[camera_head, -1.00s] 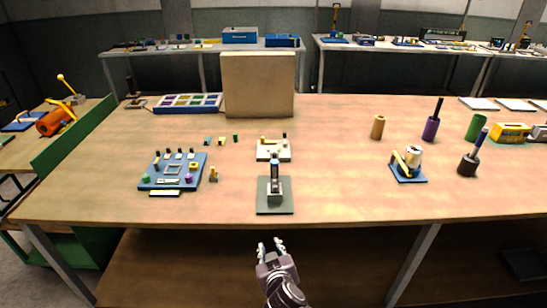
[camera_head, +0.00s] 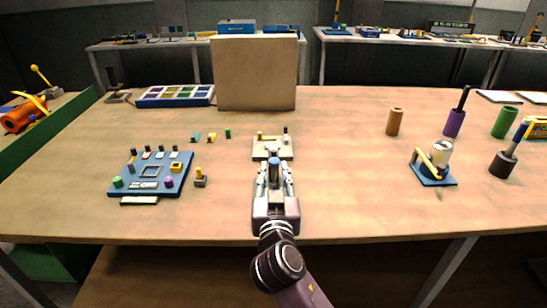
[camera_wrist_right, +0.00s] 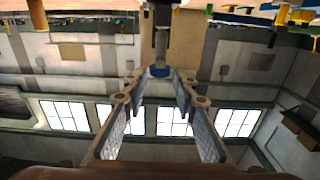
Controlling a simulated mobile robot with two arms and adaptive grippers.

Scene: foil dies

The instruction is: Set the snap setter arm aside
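My right gripper (camera_head: 275,173) is at the lever, with one finger on each side. In the right wrist view, the blue end of the lever (camera_wrist_right: 160,71) lies between the tips of my open fingers (camera_wrist_right: 162,80), with a small gap visible on both sides. My gripper hides the setter's dark base in the head view. My left gripper is not in view.
A cream fixture board (camera_head: 272,153) stands just behind the setter. A blue board with small parts (camera_head: 130,190) lies to the left. A blue-based device with a yellow lever (camera_head: 434,177) stands to the right. A beige panel (camera_head: 255,75) rises behind. Bare table lies on both sides.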

